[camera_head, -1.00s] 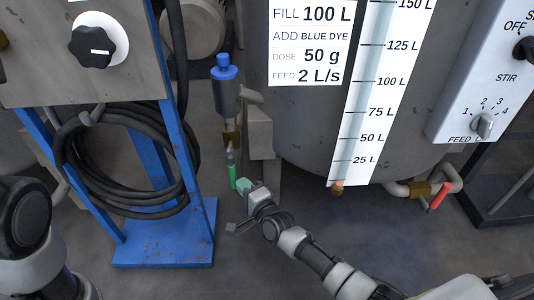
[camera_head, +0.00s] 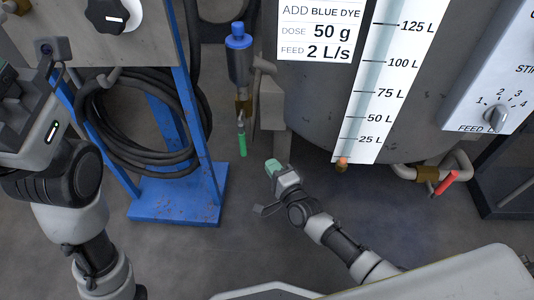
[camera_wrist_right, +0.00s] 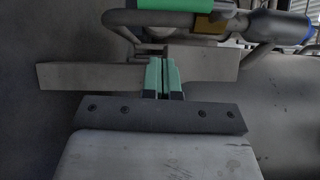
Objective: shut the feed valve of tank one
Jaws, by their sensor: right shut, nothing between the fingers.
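A valve with a green handle (camera_head: 242,145) sits at the lower end of a brass fitting (camera_head: 243,105), under a grey cylinder with a blue cap (camera_head: 238,35), beside the tank. The handle hangs downward in the head view. In the right wrist view the green handle (camera_wrist_right: 175,3) crosses the top edge, partly cut off. My right gripper (camera_head: 272,164) is to the right of the handle and a little lower in the picture, apart from it. Its green fingertips (camera_wrist_right: 163,72) are together and empty. My left arm is at the left; its fingertips cannot be made out.
The grey tank (camera_head: 310,110) carries a level scale (camera_head: 385,90). A red-handled valve (camera_head: 446,183) is on the pipe at its lower right. A blue stand (camera_head: 170,205) with a coiled black hose (camera_head: 100,140) is at left.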

